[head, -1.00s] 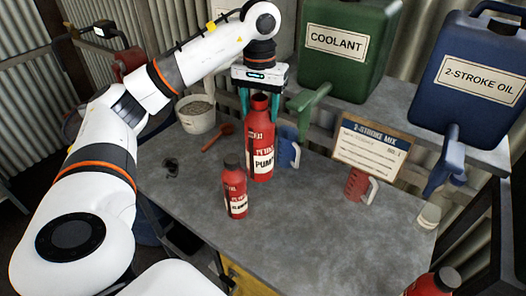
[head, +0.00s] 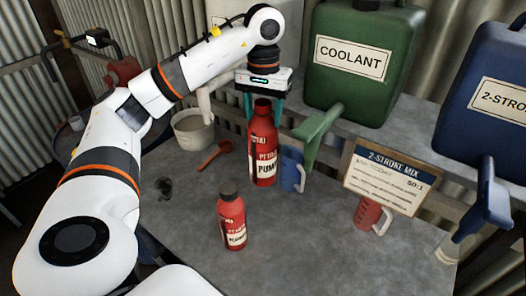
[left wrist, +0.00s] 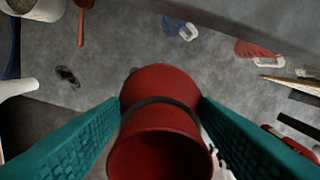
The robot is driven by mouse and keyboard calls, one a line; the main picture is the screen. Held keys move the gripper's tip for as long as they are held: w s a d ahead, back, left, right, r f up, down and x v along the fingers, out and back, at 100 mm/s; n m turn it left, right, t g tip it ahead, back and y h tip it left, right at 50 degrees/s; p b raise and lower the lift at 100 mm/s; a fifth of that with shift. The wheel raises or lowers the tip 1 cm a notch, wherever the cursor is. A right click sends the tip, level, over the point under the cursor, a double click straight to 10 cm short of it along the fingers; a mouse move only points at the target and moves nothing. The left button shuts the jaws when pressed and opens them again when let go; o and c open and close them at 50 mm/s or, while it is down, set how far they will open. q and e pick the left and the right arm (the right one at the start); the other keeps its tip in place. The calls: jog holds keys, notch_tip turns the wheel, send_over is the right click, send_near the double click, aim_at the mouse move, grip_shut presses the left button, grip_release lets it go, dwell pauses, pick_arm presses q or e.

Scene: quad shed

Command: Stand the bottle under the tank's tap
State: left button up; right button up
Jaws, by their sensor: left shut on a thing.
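A red open-topped bottle (head: 263,160) with a white label is upright between the teal fingers of my left gripper (head: 263,106), which is shut on its upper part. In the left wrist view, its open mouth (left wrist: 160,158) faces the camera. I cannot tell whether its base touches the bench. The green COOLANT tank (head: 352,65) has a green tap (head: 318,132) to the right of the bottle. The blue 2-STROKE tank (head: 480,110) has a blue tap (head: 486,205) farther right. A pale tank (head: 228,8) stands behind my arm. My right gripper is not in view.
A smaller capped red bottle (head: 231,220) stands in front. A blue jug (head: 291,170) is close on the held bottle's right. A red jug (head: 368,213) stands below the 2-STROKE MIX sign (head: 390,178). A bucket (head: 193,130) and red scoop (head: 215,153) are left.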

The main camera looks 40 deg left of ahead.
aim_at(263, 140)
pick_arm(q)
jog(key=shift+s+f+b, duration=0.1)
jog(key=shift+f+b, duration=0.2)
jog(key=shift+f, duration=0.3)
notch_tip(263, 140, down, 7)
jog(key=b, duration=0.6)
jog(key=shift+b, duration=0.4)
notch_tip(263, 140, down, 5)
jog(key=shift+b, duration=0.6)
jog(key=shift+f, duration=0.2)
notch_tip(263, 140, down, 3)
jog(key=shift+f+p, duration=0.15)
jog(key=shift+p, duration=0.5)
jog(key=shift+f, duration=0.65)
jog(key=o, duration=1.5)
jog(key=shift+c, duration=0.2)
